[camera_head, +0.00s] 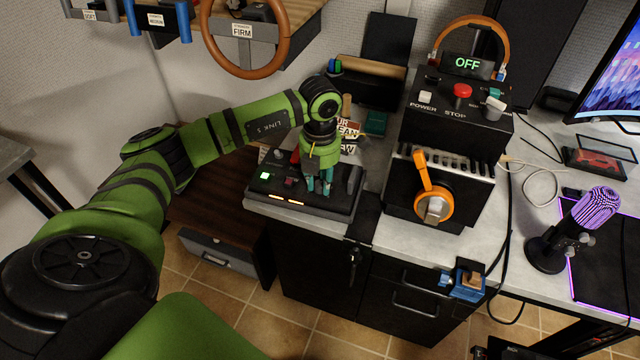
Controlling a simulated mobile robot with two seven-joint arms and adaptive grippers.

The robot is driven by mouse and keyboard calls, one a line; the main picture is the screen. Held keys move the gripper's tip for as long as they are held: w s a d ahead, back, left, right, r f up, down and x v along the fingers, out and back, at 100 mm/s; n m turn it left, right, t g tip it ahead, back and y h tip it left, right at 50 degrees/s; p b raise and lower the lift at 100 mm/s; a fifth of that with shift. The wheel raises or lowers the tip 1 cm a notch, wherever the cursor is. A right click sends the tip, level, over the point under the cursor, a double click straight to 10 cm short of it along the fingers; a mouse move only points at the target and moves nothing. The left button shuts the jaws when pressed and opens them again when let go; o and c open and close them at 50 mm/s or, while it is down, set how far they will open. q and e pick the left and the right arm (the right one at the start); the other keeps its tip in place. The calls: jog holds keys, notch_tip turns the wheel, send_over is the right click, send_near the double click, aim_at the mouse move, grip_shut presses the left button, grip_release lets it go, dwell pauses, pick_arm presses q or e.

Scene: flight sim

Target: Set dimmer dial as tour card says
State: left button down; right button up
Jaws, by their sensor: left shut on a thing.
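My left gripper (319,184) reaches down from its green arm onto a low black control panel (338,206) on the counter. Its teal fingers are shut on a control on the panel's top. The fingers and wrist hide that control, so I cannot tell its setting or confirm that it is the dimmer dial. A lit green square (265,177), a grey knob (279,154) and orange lit strips (288,200) show on the panel. A card with large print (348,130) stands behind the wrist, partly hidden and not fully readable. My right gripper is not in view.
A steering wheel (246,70) hangs above left. A microphone (575,225) stands at far right.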

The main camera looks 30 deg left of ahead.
aim_at(320, 183)
pick_arm(q)
jog(key=m+b, duration=0.2)
jog(key=m, duration=0.1)
jog(key=shift+f+m, duration=0.1)
jog(key=shift+m, duration=0.3)
jog(key=shift+m+b, duration=0.7)
jog(key=shift+m, duration=0.8)
jog(key=c, duration=1)
grip_release()
jog(key=shift+r, duration=0.2)
notch_tip(320, 183, up, 12)
